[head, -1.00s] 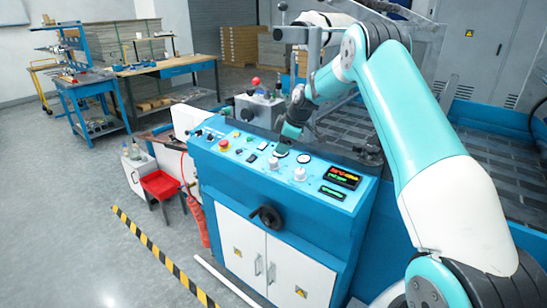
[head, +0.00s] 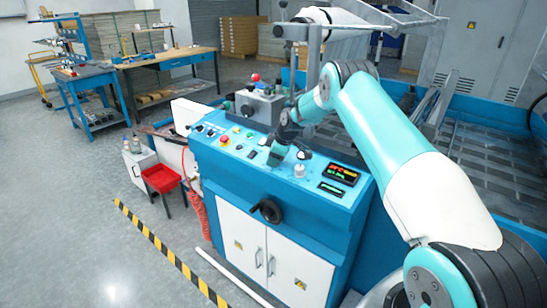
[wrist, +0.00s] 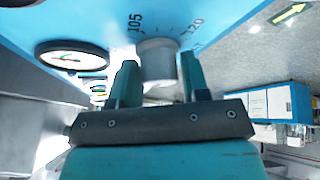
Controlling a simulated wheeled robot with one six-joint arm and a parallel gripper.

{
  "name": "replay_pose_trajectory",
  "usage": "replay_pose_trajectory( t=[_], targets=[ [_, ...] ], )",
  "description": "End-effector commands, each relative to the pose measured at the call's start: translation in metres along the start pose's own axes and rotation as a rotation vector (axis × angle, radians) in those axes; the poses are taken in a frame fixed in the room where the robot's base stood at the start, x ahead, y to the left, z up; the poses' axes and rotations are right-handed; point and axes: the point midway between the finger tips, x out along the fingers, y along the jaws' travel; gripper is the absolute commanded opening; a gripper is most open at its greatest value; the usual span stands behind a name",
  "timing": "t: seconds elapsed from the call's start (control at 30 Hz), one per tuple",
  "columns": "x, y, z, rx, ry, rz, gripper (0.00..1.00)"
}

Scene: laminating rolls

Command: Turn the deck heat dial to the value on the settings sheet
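In the wrist view a pale round dial (wrist: 158,62) sits between the two fingers of my gripper (wrist: 160,72), one on each side. The fingers are apart; I cannot tell whether they touch the dial. The panel near it carries scale marks with 105 and 120. I cannot make out a settings sheet in these views.
A round gauge (wrist: 72,57) lies left of the dial in the wrist view. Red and green displays (head: 341,175) are at the panel's right. A grey box with a red knob (head: 256,90) stands behind the panel.

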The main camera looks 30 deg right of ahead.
Motion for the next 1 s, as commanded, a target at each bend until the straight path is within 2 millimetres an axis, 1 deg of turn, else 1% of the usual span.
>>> replay_pose_trajectory(
  t=[0.27,0.47,0.67,1.0],
  targets=[
    [0.0001,-0.0001,0.0001,0.010,0.000,0.006,0.19],
    [0.0018,-0.0009,0.0003,0.068,0.000,0.037,0.19],
    [0.0034,-0.0015,0.0007,0.189,0.001,0.104,0.19],
    [0.0036,-0.0019,0.0001,0.469,0.002,0.256,0.19]
  ],
)
